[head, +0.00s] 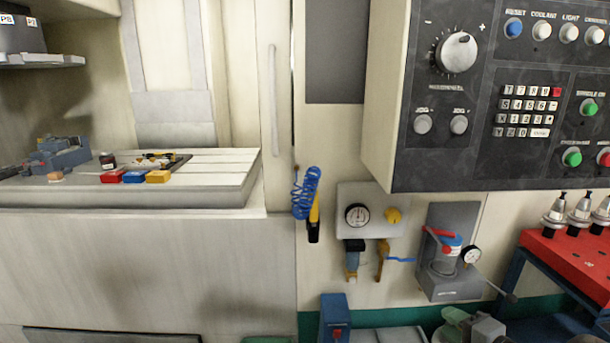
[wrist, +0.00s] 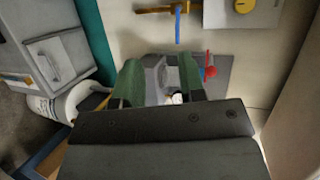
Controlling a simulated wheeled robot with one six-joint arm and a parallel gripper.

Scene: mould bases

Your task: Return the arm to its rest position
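My gripper (wrist: 160,72) shows in the wrist view with its two green fingers spread apart. I see nothing gripped between them. Beyond the gap is the grey lubricator unit (wrist: 155,82) on the machine's wall, partly hidden by the fingers and the dark gripper body. Its red lever (wrist: 210,71) shows just right of the right finger. In the head view the same unit (head: 447,281) has a red lever and a small round gauge, below the control panel (head: 470,150). I cannot make out the gripper clearly in the head view.
A gauge plate (head: 371,211) and a coiled blue air hose (head: 305,193) hang left of the unit. A red tool cart (head: 570,262) with tool holders stands at the right. The machine table (head: 215,178) at the left bears red, blue and yellow blocks.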

